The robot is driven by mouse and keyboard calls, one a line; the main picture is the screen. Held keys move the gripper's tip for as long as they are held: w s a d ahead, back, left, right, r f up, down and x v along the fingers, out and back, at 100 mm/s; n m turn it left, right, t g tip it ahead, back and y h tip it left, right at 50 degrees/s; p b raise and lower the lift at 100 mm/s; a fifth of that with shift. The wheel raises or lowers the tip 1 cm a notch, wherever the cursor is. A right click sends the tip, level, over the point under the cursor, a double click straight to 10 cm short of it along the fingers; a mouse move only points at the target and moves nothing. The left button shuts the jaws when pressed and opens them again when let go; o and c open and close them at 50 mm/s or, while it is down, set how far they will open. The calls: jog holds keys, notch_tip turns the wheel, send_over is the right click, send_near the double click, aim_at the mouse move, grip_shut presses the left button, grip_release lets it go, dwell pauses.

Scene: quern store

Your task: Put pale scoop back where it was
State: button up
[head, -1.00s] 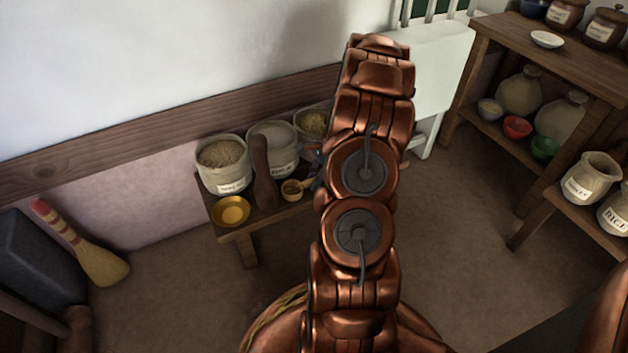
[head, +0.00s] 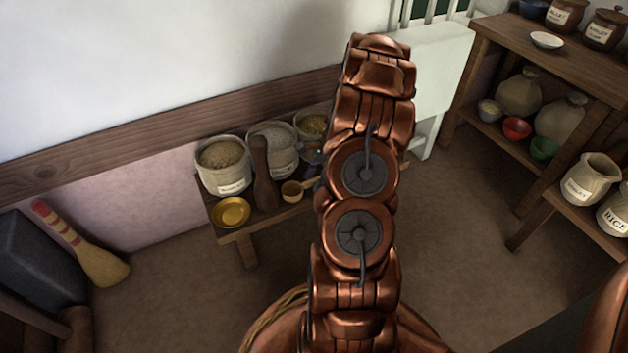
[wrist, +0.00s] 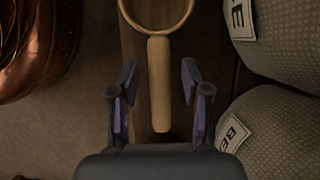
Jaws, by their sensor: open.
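The pale scoop (head: 292,191) rests on the low wooden bench (head: 226,237), in front of the labelled sacks. In the wrist view its handle (wrist: 159,85) lies between the two fingers of my gripper (wrist: 158,82), and its round bowl is cut off at the top edge. The fingers are open, with a gap on both sides of the handle. In the head view my arm hides most of the gripper and part of the handle.
Sacks of grain (head: 224,166) stand at the back of the bench against the wall. A brown upright pestle-like piece (head: 264,174) and a yellow dish (head: 231,212) are left of the scoop. A shelf with jars (head: 545,50) stands at right. A broom (head: 97,262) leans at left.

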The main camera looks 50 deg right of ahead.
jog(key=p+v, duration=0.4)
jog(key=v, duration=0.7)
jog(key=shift+r, duration=0.2)
jog(key=s+a+r+n+g+h+p, duration=0.1)
jog(key=a+r+n+p, duration=0.4)
jog(key=a+r+p, duration=0.85)
jog(key=s+a+r+n+g+p, duration=0.1)
jog(key=a+r+n+p, duration=0.4)
jog(key=a+r, duration=0.95)
jog(key=s+a+r+n+h+p, duration=0.1)
jog(key=s+a+r+n+p, duration=0.2)
jog(key=s+r+p, duration=0.3)
jog(key=s+a+r+n+g+h+p, duration=0.1)
jog(key=s+a+r+n+p, duration=0.2)
jog(key=r, duration=0.8)
jog(key=s+a+r+n+h+p, duration=0.1)
jog(key=s+a+r+n+p, duration=0.2)
jog(key=s+r+p, duration=0.6)
jog(key=s+n+p, duration=0.1)
jog(key=s+n, duration=0.1)
jog(key=shift+r+n, duration=0.35)
jog(key=shift+n, duration=0.05)
